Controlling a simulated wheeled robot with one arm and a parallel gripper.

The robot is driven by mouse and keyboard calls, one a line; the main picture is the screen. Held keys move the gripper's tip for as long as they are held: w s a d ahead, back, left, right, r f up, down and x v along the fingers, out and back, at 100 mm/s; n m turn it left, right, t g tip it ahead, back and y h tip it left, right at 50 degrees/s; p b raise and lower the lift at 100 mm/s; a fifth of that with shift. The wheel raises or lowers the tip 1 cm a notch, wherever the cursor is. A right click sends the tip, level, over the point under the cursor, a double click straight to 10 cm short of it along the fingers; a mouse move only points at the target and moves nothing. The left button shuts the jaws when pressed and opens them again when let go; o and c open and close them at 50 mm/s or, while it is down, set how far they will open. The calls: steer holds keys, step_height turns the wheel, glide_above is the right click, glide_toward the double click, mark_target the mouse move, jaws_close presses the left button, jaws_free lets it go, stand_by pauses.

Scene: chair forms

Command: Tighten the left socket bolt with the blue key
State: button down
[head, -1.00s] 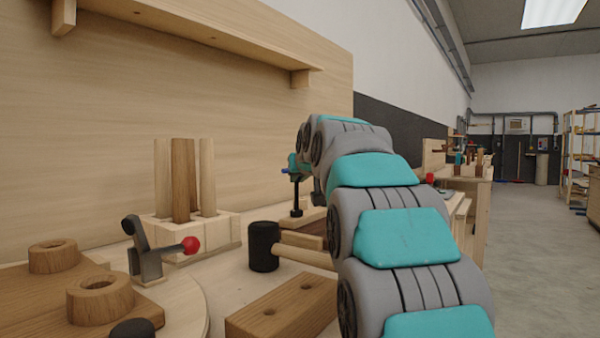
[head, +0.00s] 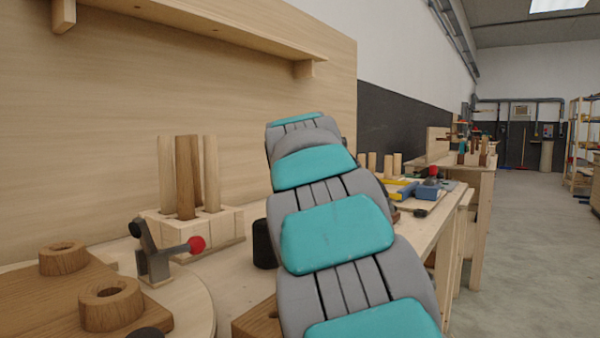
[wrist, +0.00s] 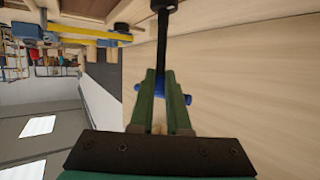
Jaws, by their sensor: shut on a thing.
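In the wrist view my gripper (wrist: 160,76) has green fingers closed on the blue key. The key (wrist: 162,48) has a blue cross handle, which shows on both sides of the fingers, and a dark shaft running away from them to a black end at the top edge. Whether the key's tip touches anything cannot be told. In the head view my grey and teal arm hides the gripper and key. I cannot make out the left socket bolt in either view.
On the bench stand a light block with wooden pegs (head: 187,180), a red-knobbed clamp (head: 152,258), a brown board with rings (head: 60,285) and a mallet's black head (head: 264,244). Blue and yellow tools (head: 402,190) lie at the bench's far right. A shelf (head: 220,40) overhangs the bench.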

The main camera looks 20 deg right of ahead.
steer(key=shift+y, duration=0.3)
steer(key=shift+n+t+y+b, duration=0.4)
steer(key=shift+n+y+b, duration=0.25)
steer(key=shift+n+y, duration=0.5)
steer(key=shift+r, duration=0.1)
step_height(320, 180, up, 5)
steer(key=p, duration=0.3)
